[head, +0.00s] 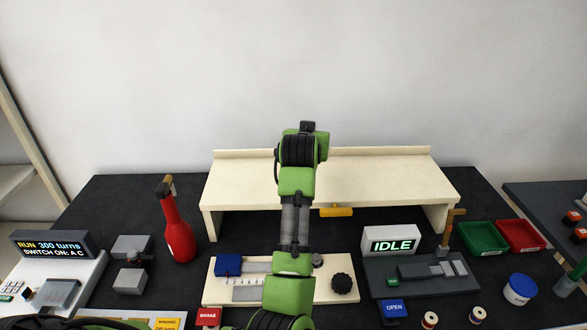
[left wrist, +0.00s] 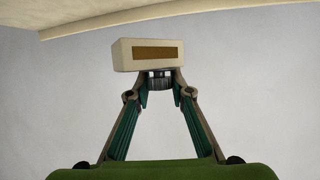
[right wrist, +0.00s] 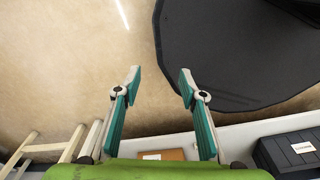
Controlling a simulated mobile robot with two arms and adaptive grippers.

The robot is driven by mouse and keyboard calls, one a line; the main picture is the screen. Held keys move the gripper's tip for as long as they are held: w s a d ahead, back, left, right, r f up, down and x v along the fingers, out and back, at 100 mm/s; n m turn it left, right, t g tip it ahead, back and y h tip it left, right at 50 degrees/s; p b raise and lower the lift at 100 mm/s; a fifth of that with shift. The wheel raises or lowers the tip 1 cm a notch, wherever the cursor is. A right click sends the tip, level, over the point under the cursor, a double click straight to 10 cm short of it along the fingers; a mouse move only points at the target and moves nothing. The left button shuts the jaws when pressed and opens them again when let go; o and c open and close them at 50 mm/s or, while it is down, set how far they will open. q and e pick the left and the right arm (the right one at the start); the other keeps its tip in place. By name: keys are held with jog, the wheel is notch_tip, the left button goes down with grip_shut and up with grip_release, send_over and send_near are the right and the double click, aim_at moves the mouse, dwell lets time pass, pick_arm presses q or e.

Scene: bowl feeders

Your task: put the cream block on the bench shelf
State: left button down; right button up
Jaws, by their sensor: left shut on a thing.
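The cream block (left wrist: 147,54) has a brown strip on its face and sits at the fingertips of my left gripper (left wrist: 160,82), which is shut on it. The bench shelf (head: 385,180) is a long cream board on legs at the back of the bench, in the head view. My left arm reaches up across its middle; its gripper and the block are hidden behind the wrist there. A cream surface, likely the shelf (left wrist: 120,12), crosses the top of the left wrist view, with a gap to the block. My right gripper (right wrist: 158,80) is open and empty above the floor.
A red bottle (head: 178,232) stands left of the shelf. A yellow handle (head: 336,211) is under its front edge. An IDLE display (head: 391,241), a green tray (head: 481,238) and a red tray (head: 520,236) stand to the right. The visible shelf top beside my arm is clear.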

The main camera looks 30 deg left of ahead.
pick_arm(q)
jog(key=s+a+f+p, duration=0.1)
jog(key=a+f, duration=0.1)
jog(key=a, duration=0.1)
jog(key=s+a+f, duration=0.1)
jog(key=a+f, duration=0.2)
jog(key=s+a+f+p, duration=0.1)
jog(key=a+f, duration=0.1)
jog(key=a, duration=0.1)
jog(key=shift+s+a+f+p, duration=0.15)
jog(key=shift+a+f+p, duration=0.2)
jog(key=shift+f, duration=0.05)
jog(key=f, duration=0.1)
jog(key=f+p, duration=0.1)
jog(key=f, duration=0.1)
jog(key=shift+s+a, duration=0.1)
jog(key=shift+a, duration=0.1)
jog(key=shift+f, duration=0.25)
jog(key=c, duration=1.8)
grip_release()
jog(key=shift+f, duration=0.15)
jog(key=shift+s, duration=0.1)
